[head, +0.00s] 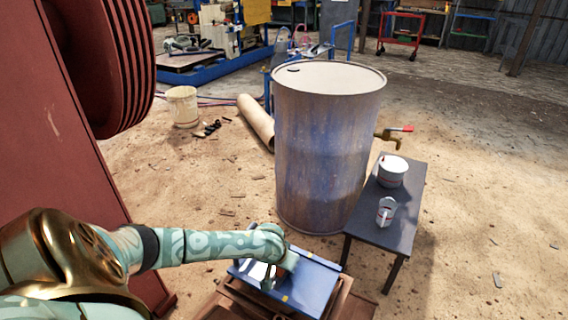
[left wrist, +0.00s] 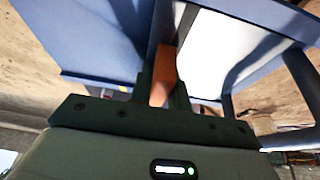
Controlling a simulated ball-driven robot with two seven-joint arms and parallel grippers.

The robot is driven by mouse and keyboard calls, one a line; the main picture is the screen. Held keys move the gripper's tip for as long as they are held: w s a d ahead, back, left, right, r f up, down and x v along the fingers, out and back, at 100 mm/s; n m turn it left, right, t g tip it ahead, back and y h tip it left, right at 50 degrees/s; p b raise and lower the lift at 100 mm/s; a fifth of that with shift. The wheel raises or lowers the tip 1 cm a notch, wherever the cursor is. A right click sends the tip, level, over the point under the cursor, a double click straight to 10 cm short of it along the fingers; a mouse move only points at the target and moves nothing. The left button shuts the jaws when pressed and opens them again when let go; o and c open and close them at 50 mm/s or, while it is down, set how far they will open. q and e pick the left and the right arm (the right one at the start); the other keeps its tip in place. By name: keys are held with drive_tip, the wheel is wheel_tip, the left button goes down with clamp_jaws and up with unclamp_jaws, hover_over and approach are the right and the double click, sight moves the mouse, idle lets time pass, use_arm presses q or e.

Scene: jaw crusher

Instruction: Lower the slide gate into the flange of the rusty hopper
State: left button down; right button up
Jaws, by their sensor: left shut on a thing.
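A blue plate with small yellow marks, which looks like the slide gate (head: 312,285), is at the bottom centre of the head view. It lies over or just above the brown, rusty frame of the hopper (head: 232,303); whether it touches the frame or sits in the flange cannot be told. My left gripper (head: 274,268) reaches in from the left and is shut on the gate. In the left wrist view its dark fingers (left wrist: 165,85) close around an orange piece (left wrist: 162,75) among blue panels. The arm hides part of the gate. My right gripper is not in view.
A large worn blue drum (head: 325,150) stands just behind the gate. Red machinery (head: 75,150) fills the left side. Sandy floor lies open at the far right.

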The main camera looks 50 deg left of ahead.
sight(283, 275)
use_arm(q)
drive_tip(key=shift+w+f+b, duration=0.1)
drive_tip(key=shift+f+b, duration=1.15)
drive_tip(key=shift+f, duration=1.85)
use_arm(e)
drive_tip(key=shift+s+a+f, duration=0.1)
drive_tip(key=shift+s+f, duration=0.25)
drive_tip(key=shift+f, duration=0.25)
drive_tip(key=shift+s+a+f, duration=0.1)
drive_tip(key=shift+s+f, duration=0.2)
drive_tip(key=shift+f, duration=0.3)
use_arm(q)
drive_tip(key=c, duration=1.3)
unclamp_jaws()
drive_tip(key=shift+o, duration=0.2)
drive_tip(key=shift+s+f, duration=0.1)
drive_tip(key=shift+s, duration=0.1)
drive_tip(key=p+v, duration=1.1)
drive_tip(key=v, duration=0.5)
drive_tip(key=shift+r, duration=0.25)
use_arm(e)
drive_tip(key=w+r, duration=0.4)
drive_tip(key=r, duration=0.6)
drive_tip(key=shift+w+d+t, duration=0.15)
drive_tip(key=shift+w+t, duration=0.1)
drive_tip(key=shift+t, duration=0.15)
use_arm(q)
drive_tip(key=shift+w, duration=0.15)
